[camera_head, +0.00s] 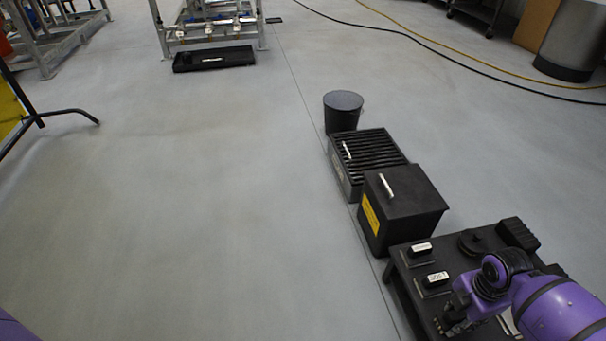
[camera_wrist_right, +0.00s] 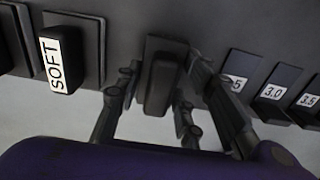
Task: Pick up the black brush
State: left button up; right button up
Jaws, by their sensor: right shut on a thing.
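A black brush (camera_wrist_right: 160,85), a plain dark block in the right wrist view, sits between the fingers of my right gripper (camera_wrist_right: 163,78). The right gripper is shut on it, with a finger on each side. I cannot tell whether the brush still touches the black table (camera_head: 397,273). In the head view my right gripper (camera_head: 457,318) is low over the table's front part, and the brush is hidden there. My left gripper is not in view.
A block labelled SOFT (camera_wrist_right: 60,60) sits left of the gripper; numbered slots (camera_wrist_right: 272,92) lie to its right. Behind the table stand a black lidded box (camera_head: 405,205), a slatted crate (camera_head: 372,152) and a bucket (camera_head: 343,112). The floor to the left is clear.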

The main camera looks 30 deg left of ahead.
aim_at(460, 315)
jog(key=shift+r, duration=0.1)
jog(key=shift+r, duration=0.25)
jog(key=r, duration=0.1)
jog(key=r+p, duration=0.2)
jog(key=shift+s+a+r, duration=0.1)
jog(key=shift+s+r, duration=0.15)
jog(key=shift+s, duration=0.05)
pick_arm(q)
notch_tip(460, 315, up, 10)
jog(key=p, duration=0.8)
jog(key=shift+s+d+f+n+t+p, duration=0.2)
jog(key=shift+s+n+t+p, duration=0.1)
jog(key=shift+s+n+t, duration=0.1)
pick_arm(e)
jog(key=s+a+r, duration=0.5)
jog(key=s+r, duration=0.3)
jog(key=s, duration=0.4)
jog(key=shift+s+r, duration=0.2)
jog(key=shift+r, duration=0.15)
